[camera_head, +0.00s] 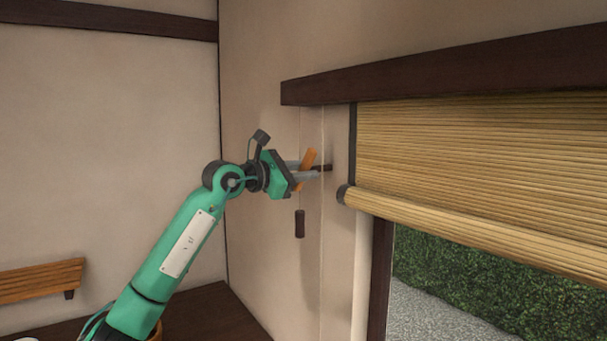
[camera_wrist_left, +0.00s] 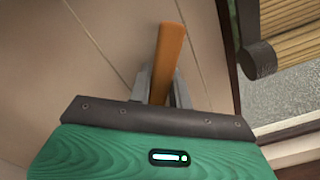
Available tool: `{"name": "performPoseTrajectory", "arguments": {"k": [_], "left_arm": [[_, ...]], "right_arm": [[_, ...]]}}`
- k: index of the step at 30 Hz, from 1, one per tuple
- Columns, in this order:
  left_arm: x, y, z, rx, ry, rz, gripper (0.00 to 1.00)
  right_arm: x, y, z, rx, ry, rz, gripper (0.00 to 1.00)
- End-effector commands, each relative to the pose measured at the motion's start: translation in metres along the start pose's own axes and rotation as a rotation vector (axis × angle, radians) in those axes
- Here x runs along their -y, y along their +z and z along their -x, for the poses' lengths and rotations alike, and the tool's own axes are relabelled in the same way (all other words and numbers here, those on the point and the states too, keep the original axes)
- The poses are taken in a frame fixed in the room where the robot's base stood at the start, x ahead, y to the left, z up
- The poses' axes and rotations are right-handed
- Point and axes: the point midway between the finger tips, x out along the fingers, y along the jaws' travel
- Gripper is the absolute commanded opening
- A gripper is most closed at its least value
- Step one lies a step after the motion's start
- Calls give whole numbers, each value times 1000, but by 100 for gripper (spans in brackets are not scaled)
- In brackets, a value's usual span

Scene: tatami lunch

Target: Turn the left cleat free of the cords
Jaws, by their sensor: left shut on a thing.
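The left cleat shows as an orange-brown bar (camera_head: 308,158) on the wall beside the window, tilted with its top to the right. A short dark piece (camera_head: 322,168) sits behind it at the wall. My left gripper (camera_head: 306,175) is shut on the cleat. In the left wrist view the cleat (camera_wrist_left: 168,62) stands up between the two grey fingers (camera_wrist_left: 160,85); its lower part is hidden by my gripper. Thin cords (camera_head: 322,130) run down the wall by the cleat. Whether they touch it I cannot tell. My right gripper is not in view.
A dark wooden cord pull (camera_head: 300,223) hangs below the cleat. A partly rolled bamboo blind (camera_head: 450,160) hangs under a dark beam (camera_head: 440,72) to the right. A wooden shelf or bench (camera_head: 40,279) is at lower left. Open wall lies left of my gripper.

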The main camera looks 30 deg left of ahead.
Motion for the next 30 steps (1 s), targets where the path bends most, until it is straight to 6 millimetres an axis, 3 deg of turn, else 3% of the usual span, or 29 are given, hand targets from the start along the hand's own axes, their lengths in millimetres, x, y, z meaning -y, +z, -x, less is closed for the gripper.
{"name": "performPoseTrajectory", "arguments": {"k": [15,30], "left_arm": [[0,0,0,0,0,444,0],[0,0,0,0,0,628,0]], "right_arm": [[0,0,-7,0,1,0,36],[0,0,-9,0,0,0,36]]}}
